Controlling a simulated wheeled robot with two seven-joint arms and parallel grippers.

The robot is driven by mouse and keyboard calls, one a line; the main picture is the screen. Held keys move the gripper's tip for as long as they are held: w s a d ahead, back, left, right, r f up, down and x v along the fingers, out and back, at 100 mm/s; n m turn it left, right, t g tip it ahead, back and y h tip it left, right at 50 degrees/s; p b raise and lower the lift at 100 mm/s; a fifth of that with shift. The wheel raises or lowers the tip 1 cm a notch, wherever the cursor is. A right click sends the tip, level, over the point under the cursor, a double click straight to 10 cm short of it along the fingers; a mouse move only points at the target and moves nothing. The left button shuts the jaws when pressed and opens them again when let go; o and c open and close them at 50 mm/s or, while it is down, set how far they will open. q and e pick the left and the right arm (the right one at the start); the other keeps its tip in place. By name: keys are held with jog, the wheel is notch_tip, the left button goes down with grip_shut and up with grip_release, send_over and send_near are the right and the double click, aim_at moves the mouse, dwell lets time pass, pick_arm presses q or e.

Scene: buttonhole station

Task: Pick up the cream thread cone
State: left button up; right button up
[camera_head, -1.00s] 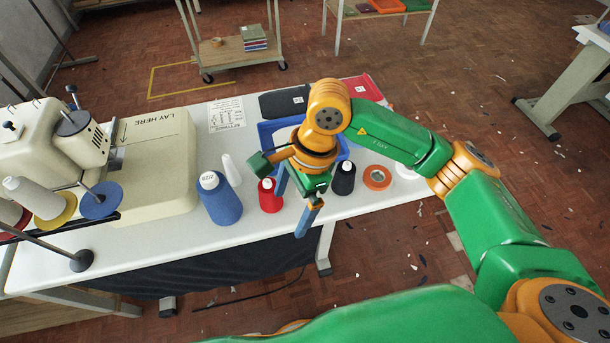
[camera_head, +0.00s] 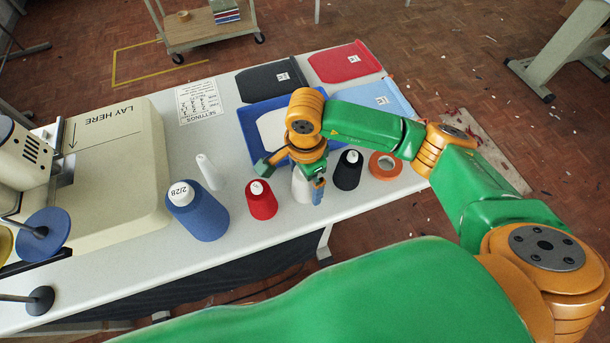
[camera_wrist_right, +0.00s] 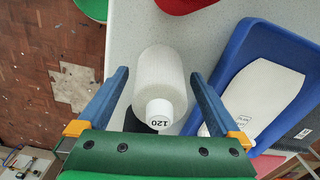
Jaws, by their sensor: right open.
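The cream thread cone (camera_head: 301,186) stands on the white table between the red and black cones, partly hidden behind my right gripper in the head view. In the right wrist view the cone (camera_wrist_right: 161,75) shows off-white, with a white top marked 120. My right gripper (camera_head: 291,181) is open, with one blue finger on each side of the cone. In the right wrist view the open fingers of this gripper (camera_wrist_right: 158,76) have visible gaps to the cone. My left gripper is not in view.
A red cone (camera_head: 261,200) and a black cone (camera_head: 348,170) stand close on either side. A blue cone (camera_head: 200,212), a slim white cone (camera_head: 209,172) and an orange tape roll (camera_head: 385,166) are nearby. A blue tray (camera_head: 250,130) lies behind the gripper. The sewing machine (camera_head: 110,165) stands left.

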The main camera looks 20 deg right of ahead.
jog(key=shift+f, duration=0.35)
jog(key=c, duration=1.4)
jog(key=shift+r, duration=0.1)
